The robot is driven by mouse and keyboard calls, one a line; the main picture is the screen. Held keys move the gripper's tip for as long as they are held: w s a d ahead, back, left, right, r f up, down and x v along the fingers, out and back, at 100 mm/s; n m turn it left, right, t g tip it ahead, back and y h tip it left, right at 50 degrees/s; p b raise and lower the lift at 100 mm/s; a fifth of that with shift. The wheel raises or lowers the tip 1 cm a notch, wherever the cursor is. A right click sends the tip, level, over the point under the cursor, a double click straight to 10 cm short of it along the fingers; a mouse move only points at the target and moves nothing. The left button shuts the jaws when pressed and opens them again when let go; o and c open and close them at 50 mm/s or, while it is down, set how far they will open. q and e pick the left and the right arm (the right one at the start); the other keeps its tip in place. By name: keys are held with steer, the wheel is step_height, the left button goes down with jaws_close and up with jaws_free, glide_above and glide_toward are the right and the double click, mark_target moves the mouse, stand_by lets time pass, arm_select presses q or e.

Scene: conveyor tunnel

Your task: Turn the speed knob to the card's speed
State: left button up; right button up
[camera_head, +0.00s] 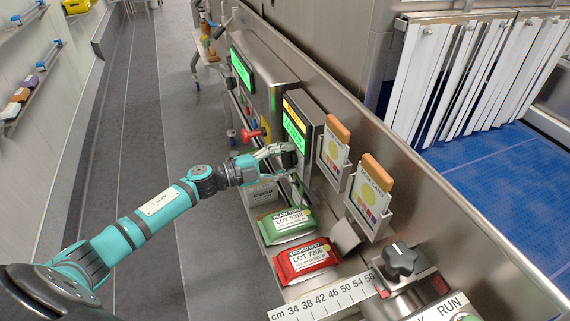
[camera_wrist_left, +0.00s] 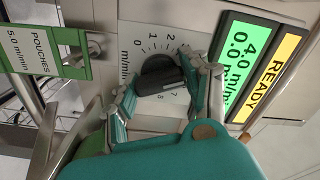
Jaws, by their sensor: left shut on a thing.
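The dark speed knob (camera_wrist_left: 158,73) sits on a white dial plate (camera_wrist_left: 134,38) marked m/min, with 0, 1, 2, 7 and 8 readable around it. My left gripper (camera_wrist_left: 160,88) is shut on the knob, with fingers on both sides; the knob's pointer is hard to make out. In the head view the left gripper (camera_head: 286,157) is at the panel, hiding most of the knob. A green-framed card (camera_wrist_left: 42,50) reads POUCHES 5.0 m/min. The display shows a yellow READY band (camera_wrist_left: 274,77) and a green field (camera_wrist_left: 241,65) reading 4.0 and 0.0 m/min. My right gripper is not in view.
A green pouch (camera_head: 285,226) and a red pouch (camera_head: 305,261) lie below the panel, near a cm ruler (camera_head: 325,299). Two card holders (camera_head: 369,205) stand right of the display. Another black knob (camera_head: 399,259) is at lower right. The aisle floor at left is clear.

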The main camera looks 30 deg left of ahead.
arm_select(q)
steer(key=m+b, duration=0.1)
steer(key=m, duration=0.1)
steer(key=m+b, duration=0.3)
steer(key=shift+f+m, duration=0.3)
steer(key=shift+r+m+b, duration=0.1)
steer(key=shift+m+b, duration=1.6)
steer(key=shift+m, duration=0.5)
steer(key=o, duration=1.2)
steer(key=shift+r, duration=0.15)
steer(key=shift+c, duration=0.2)
